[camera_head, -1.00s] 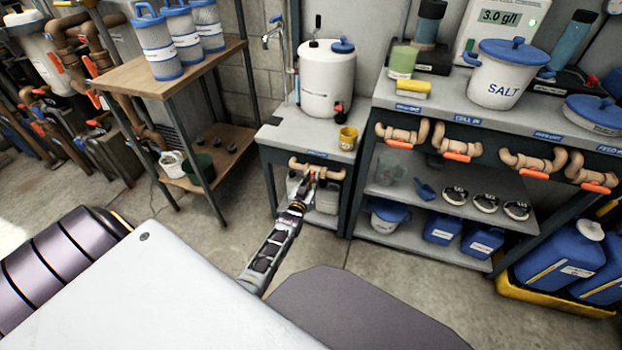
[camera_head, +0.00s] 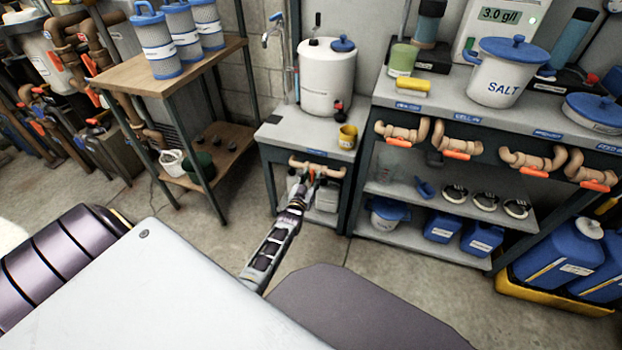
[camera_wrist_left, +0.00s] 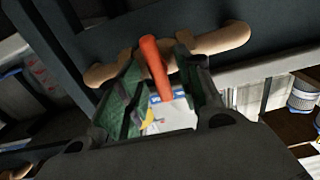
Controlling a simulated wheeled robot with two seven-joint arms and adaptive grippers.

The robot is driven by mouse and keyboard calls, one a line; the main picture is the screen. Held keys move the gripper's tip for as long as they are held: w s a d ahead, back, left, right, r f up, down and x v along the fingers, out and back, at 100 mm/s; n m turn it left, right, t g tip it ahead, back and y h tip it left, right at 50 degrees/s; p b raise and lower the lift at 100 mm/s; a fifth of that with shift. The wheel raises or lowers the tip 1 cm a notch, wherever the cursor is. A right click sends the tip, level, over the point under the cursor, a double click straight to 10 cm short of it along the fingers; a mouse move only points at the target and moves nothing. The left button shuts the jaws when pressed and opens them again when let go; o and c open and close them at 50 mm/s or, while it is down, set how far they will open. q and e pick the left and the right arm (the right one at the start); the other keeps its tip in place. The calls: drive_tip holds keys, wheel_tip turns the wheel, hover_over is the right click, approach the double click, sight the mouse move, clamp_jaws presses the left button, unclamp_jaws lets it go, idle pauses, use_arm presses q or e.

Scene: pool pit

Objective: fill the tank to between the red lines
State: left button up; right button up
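The white tank (camera_head: 327,78) with a blue lid and a red-and-black fitting low on its side stands on the small grey stand. The red lines and water level cannot be made out. A tap (camera_head: 274,30) rises to its left. Under the stand's top is a tan pipe valve (camera_head: 333,172) with an orange handle (camera_wrist_left: 154,66). My left gripper (camera_head: 309,179) is at this valve. In the left wrist view, its fingers (camera_wrist_left: 165,85) stand open on either side of the handle, with gaps visible. My right gripper is not in view.
A yellow cup (camera_head: 347,137) stands near the stand's front right corner. The right bench has similar valves (camera_head: 402,132) along its front and a salt pot (camera_head: 500,75) on top. A wooden shelf (camera_head: 165,73) stands left. Floor between shelf and stand is clear.

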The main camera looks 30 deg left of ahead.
use_arm(q)
drive_tip(key=shift+s, duration=0.1)
drive_tip(key=v, duration=1.1)
drive_tip(key=shift+s, duration=0.35)
drive_tip(key=shift+d, duration=0.1)
idle(0.8)
